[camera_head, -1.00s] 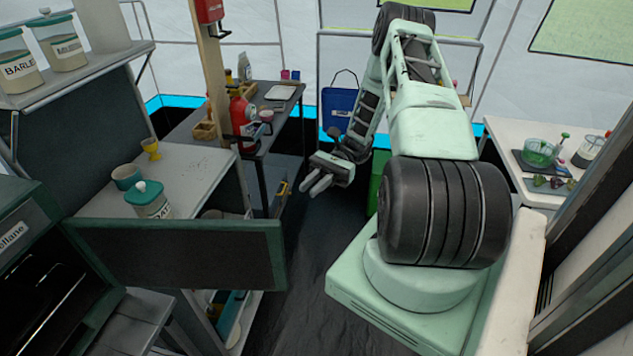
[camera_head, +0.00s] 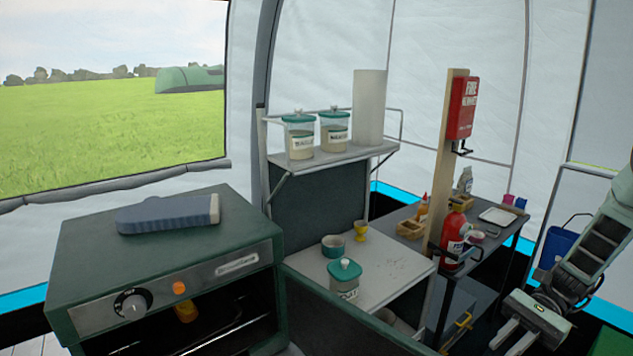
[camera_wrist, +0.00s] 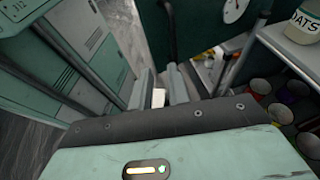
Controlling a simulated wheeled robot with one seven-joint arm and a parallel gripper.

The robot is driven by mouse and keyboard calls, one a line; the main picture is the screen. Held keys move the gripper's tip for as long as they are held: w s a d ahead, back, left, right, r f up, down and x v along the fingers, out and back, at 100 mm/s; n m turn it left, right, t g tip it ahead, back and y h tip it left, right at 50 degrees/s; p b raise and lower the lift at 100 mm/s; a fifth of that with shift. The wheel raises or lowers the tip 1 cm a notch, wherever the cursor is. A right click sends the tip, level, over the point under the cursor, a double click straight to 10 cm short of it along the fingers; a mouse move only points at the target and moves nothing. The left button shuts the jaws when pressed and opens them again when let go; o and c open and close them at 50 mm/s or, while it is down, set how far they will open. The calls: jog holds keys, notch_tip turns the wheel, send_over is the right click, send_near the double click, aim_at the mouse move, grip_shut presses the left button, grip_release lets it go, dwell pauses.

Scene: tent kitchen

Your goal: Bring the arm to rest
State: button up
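My gripper (camera_head: 508,349) is at the lower right of the head view, to the right of the dark shelving and in front of the blue bin. Its two pale fingers stand apart with a gap between them. In the wrist view my gripper (camera_wrist: 161,72) shows the same gap, with a small pale patch seen between the fingers; I cannot tell what that patch is. My arm comes in from the right edge of the head view, and most of it is out of frame.
A green oven (camera_head: 165,262) with its door open stands at left, a grey-blue object (camera_head: 165,214) on top. A counter (camera_head: 395,262) holds a jar, bowl and yellow cup. A fire extinguisher (camera_head: 453,237) hangs on a post.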

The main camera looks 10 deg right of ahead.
jog(key=a+r+n+t+h, duration=0.6)
jog(key=a+r+n+h, duration=0.55)
jog(key=n+h, duration=0.25)
jog(key=s+a+n+g+b, duration=0.2)
jog(key=s+a+n, duration=0.6)
jog(key=a, duration=1)
jog(key=s, duration=0.4)
jog(key=shift+s+a+r+y+b, duration=0.15)
jog(key=shift+s+y+b, duration=0.05)
jog(key=shift+y+b, duration=0.2)
